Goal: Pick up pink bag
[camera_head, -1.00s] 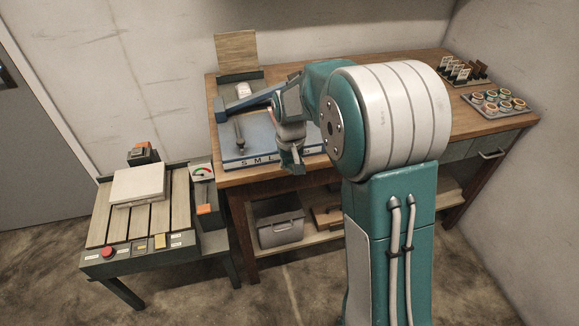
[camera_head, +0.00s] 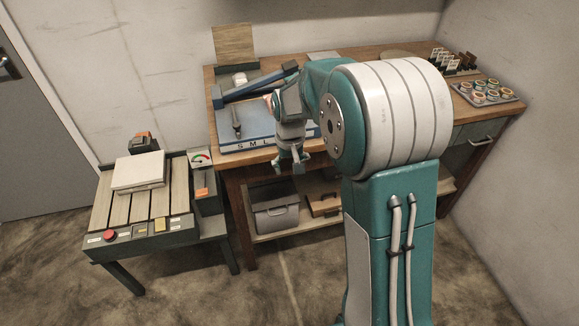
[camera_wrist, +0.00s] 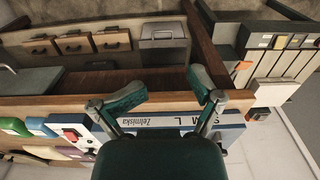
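I cannot make out a pink bag for certain. A small pinkish patch (camera_head: 268,100) shows beside my wrist in the head view, partly hidden by the arm; I cannot tell what it is. My gripper (camera_head: 290,166) points down at the front edge of the wooden workbench (camera_head: 395,112), beside the blue board (camera_head: 250,141) marked S M L. In the wrist view my gripper (camera_wrist: 168,90) has its two fingers spread wide, with nothing between them. Coloured items, with a red and white one (camera_wrist: 72,134) among them, show at left in that view.
A slatted side table (camera_head: 112,210) with a white box (camera_head: 139,171) stands at left. A grey bin (camera_head: 277,218) sits on the shelf under the workbench. A tray of round items (camera_head: 488,93) lies at the bench's right end. Floor in front is clear.

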